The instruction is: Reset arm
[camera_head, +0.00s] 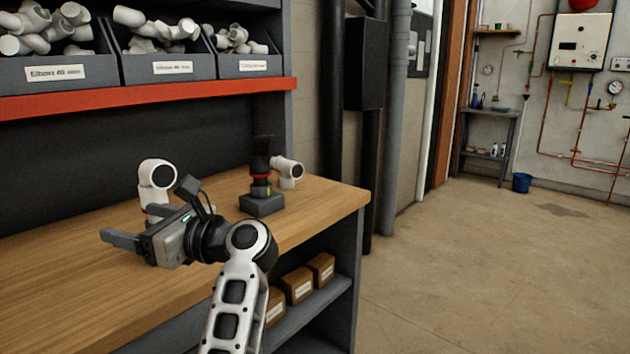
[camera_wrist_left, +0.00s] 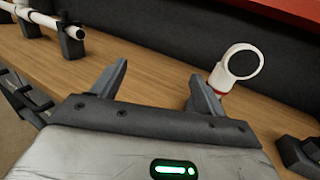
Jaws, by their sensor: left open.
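My left gripper (camera_head: 145,208) is above the wooden workbench (camera_head: 60,262), its two grey fingers spread and nothing between them. It also shows in the left wrist view (camera_wrist_left: 159,70), open and empty. A white elbow fitting (camera_head: 158,173) stands upright behind the gripper in the head view, partly hidden by it. A white ring-shaped end with a red band (camera_wrist_left: 240,64) stands beyond the right finger in the wrist view, apart from it. My right gripper is not seen.
A black and red fixture (camera_head: 261,190) with a white fitting (camera_head: 288,168) stands near the bench's right end. Grey bins (camera_head: 170,68) of fittings sit on the red-edged shelf above. A white pipe (camera_wrist_left: 45,20) rests on dark supports. Floor at right is clear.

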